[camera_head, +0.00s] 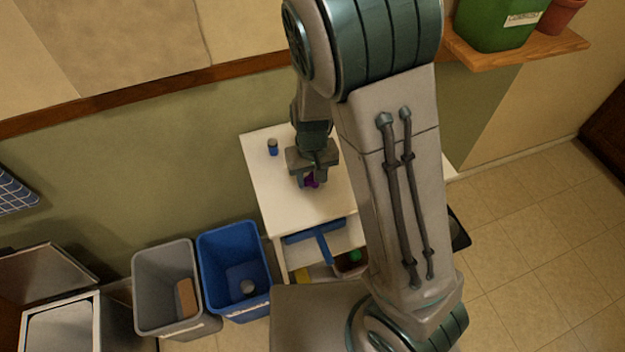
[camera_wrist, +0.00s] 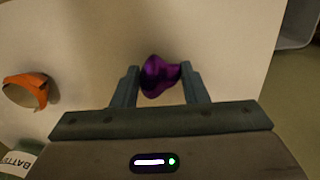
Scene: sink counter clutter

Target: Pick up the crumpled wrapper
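The crumpled wrapper is purple and glossy, and in the wrist view (camera_wrist: 160,77) it sits between the two fingertips of my gripper (camera_wrist: 160,86). In the head view, my gripper (camera_head: 309,180) points down over the white counter (camera_head: 285,208), and the purple wrapper (camera_head: 313,183) shows partly hidden between the fingers.
A curled orange piece (camera_wrist: 25,90) and a cylinder labelled "BATT" (camera_wrist: 18,160) are left in the wrist view. A small dark-and-blue cylinder (camera_head: 272,147) stands at the counter's back left. A grey bin (camera_head: 165,262) and a blue bin (camera_head: 212,240) stand left of the counter.

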